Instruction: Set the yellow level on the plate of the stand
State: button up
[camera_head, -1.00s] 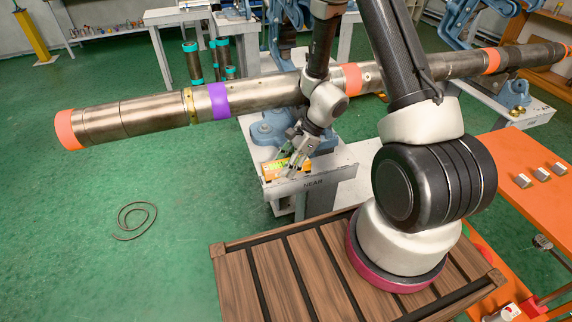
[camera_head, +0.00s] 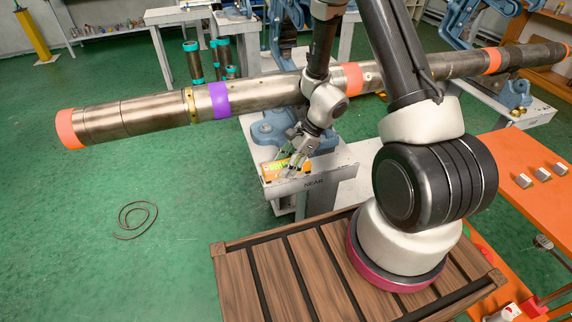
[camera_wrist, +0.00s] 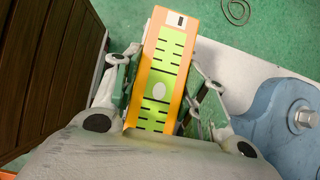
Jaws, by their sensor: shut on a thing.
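The level (camera_head: 279,169) is an orange-yellow bar with a yellow-green face. It is at the front left part of the stand's light grey plate (camera_head: 322,178), which bears the word NEAR on its front edge. In the wrist view the level (camera_wrist: 163,65) runs lengthwise between the two fingers of my gripper (camera_wrist: 160,95). My gripper (camera_head: 293,160) is shut on it. The level is at or just above the plate; I cannot tell whether its underside touches. The gripper body hides the level's near end in the wrist view.
A blue vise base (camera_head: 272,128) stands on the plate just behind the level and shows at the right in the wrist view (camera_wrist: 290,120). A long steel pipe (camera_head: 140,115) crosses above. A slatted wooden deck (camera_head: 290,270) is in front. Green floor lies left.

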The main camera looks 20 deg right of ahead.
jog(key=shift+f, duration=0.15)
jog(key=o, duration=1.4)
jog(key=shift+r, duration=3.55)
